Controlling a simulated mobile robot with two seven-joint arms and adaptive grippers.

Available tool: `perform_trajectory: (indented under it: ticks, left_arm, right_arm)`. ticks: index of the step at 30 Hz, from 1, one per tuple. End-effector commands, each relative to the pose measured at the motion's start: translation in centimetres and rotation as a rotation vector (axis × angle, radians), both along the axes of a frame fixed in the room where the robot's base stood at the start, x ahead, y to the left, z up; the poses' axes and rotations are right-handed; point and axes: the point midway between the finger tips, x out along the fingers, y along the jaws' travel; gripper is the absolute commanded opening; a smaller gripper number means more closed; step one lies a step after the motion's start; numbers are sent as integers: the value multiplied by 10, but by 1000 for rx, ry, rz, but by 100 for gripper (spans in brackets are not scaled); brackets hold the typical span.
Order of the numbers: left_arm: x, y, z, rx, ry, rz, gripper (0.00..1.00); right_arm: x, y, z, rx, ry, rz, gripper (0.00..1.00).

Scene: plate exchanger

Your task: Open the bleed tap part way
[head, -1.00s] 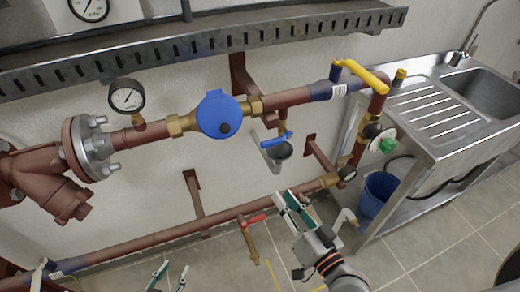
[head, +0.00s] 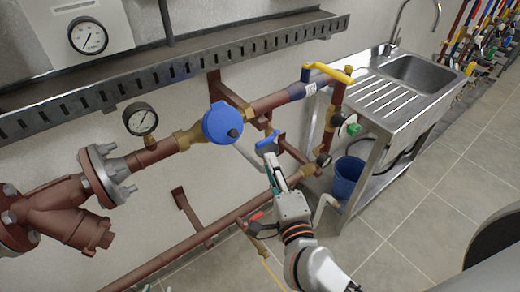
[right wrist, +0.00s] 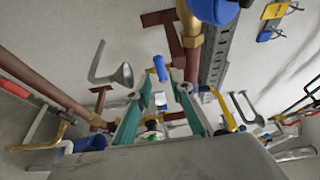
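The bleed tap's blue lever (head: 266,146) sits on a small branch under the main pipe, right of the round blue meter. My right gripper (head: 271,162) is just below and in front of it in the head view. In the right wrist view the blue lever (right wrist: 159,67) stands beyond the gap between my right fingers (right wrist: 164,88), which are apart with nothing held. I cannot tell whether they touch the lever. A grey funnel (right wrist: 121,75) shows left of the lever there. My left gripper (head: 157,288) shows only its tips at the bottom edge, apart.
A blue meter (head: 222,123) and pressure gauge (head: 140,119) sit on the upper pipe. A yellow lever (head: 328,73) is at its right end. A red-handled tap (head: 256,216) is on the lower pipe. A sink unit (head: 388,97) and blue bucket (head: 347,176) stand right. Floor in front is open.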

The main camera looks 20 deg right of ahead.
Motion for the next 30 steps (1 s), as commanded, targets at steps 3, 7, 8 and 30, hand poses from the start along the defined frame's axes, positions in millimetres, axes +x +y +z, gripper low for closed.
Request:
perform_trajectory:
  ticks: [3, 7, 8, 30]
  left_arm:
    - [0, 0, 1, 0, 0, 0, 34]
    - [0, -1, 3, -1, 0, 1, 34]
    - [0, -1, 3, -1, 0, 0, 34]
    - [0, -1, 5, -2, 1, 0, 34]
  right_arm:
    - [6, 0, 0, 11, 5, -1, 22]
    - [23, -1, 1, 10, 4, -1, 22]
    - [28, -1, 2, 9, 2, -2, 22]
    - [78, -3, 0, 9, 5, 0, 16]
